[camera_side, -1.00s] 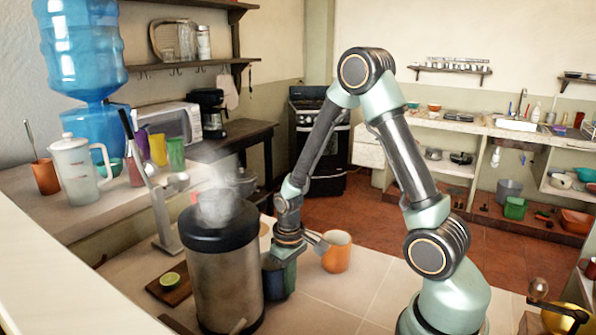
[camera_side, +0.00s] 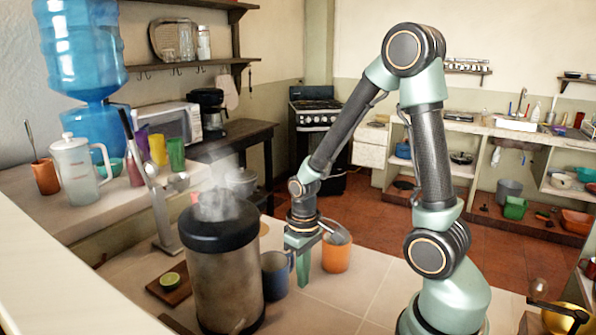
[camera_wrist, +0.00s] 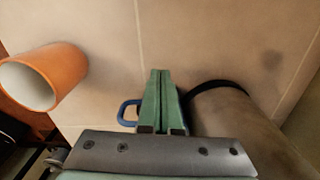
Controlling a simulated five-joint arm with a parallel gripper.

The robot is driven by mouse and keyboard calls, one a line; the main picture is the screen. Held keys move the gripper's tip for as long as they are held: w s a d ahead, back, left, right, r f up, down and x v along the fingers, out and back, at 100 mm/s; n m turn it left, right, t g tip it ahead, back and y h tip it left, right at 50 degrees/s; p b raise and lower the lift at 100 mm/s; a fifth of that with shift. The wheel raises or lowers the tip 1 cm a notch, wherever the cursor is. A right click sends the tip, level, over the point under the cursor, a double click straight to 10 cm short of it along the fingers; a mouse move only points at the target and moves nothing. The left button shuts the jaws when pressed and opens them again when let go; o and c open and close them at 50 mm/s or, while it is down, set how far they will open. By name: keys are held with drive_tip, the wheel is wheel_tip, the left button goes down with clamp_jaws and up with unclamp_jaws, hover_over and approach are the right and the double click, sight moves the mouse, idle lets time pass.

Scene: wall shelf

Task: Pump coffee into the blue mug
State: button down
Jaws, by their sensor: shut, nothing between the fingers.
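The blue mug (camera_side: 275,276) stands on the tiled counter, just right of the large metal coffee dispenser (camera_side: 225,285) with a black top. Steam rises over the dispenser's top. My gripper (camera_side: 302,281) is shut and empty, pointing down beside the mug's handle side in the side view, right of the mug. In the wrist view my gripper (camera_wrist: 162,75) hides most of the mug; only its blue handle (camera_wrist: 127,113) shows at the left. The dispenser's grey body (camera_wrist: 240,125) fills the lower right there. I cannot tell whether the fingers touch the mug.
An orange mug (camera_side: 337,253) stands close to the right of my gripper; it also shows in the wrist view (camera_wrist: 65,72). A cutting board (camera_side: 160,292) with a cut lime (camera_side: 170,280) lies left of the dispenser. The counter front right of the blue mug is clear.

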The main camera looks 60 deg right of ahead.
sight(286, 291)
wheel_tip(286, 291, up, 8)
drive_tip(key=shift+n, duration=0.4)
drive_tip(key=f, duration=1)
drive_tip(key=shift+s+d+f, duration=0.2)
drive_tip(key=shift+s, duration=0.2)
drive_tip(key=shift+w+d, duration=0.1)
drive_tip(key=shift+w, duration=2)
drive_tip(key=shift+w+d, duration=0.15)
drive_tip(key=shift+w, duration=0.9)
